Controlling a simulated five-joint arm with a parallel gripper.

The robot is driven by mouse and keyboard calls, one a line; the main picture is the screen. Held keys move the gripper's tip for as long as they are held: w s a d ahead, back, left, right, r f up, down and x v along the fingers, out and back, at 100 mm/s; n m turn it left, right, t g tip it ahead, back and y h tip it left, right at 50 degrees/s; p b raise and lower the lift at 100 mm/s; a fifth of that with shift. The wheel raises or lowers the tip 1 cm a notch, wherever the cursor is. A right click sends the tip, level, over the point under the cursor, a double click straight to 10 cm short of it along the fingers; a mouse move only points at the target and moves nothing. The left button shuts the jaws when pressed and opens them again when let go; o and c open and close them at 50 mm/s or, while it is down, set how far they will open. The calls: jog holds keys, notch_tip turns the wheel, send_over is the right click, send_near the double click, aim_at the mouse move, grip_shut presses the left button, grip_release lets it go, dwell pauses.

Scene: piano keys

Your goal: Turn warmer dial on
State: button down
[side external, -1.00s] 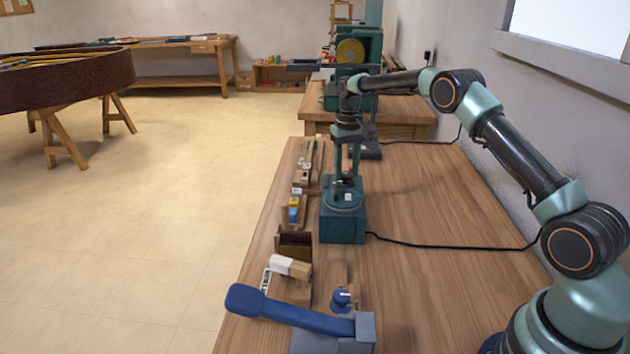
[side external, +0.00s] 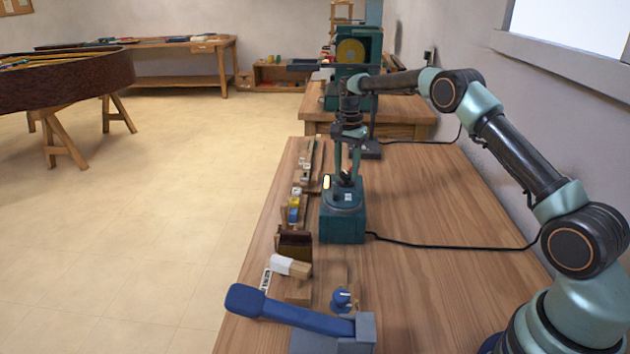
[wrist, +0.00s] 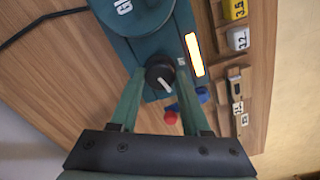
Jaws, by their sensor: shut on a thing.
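The glue warmer (side external: 342,228) is a teal box with a round plate on top, standing on the wooden bench. Its dial (wrist: 160,76) is a small black knob with a white pointer line, seen in the wrist view. A strip lamp (wrist: 194,54) on the warmer glows yellow-white; it also shows in the side view (side external: 326,182). My gripper (wrist: 161,70) points down at the warmer with its two green fingers on either side of the dial, shut on it. In the side view the dial is mostly hidden between the fingers.
A blue-handled tool (side external: 290,314) and a blue knob (side external: 342,298) stand at the bench's near end. Small blocks and a brown box (side external: 295,244) line the left edge. A black cord (side external: 450,246) runs right from the warmer.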

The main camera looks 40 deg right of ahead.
aim_at(347, 174)
jog(key=shift+w+d+r+m, duration=0.1)
jog(key=shift+m, duration=1.5)
jog(key=shift+c, duration=1.8)
grip_release()
notch_tip(347, 174, up, 12)
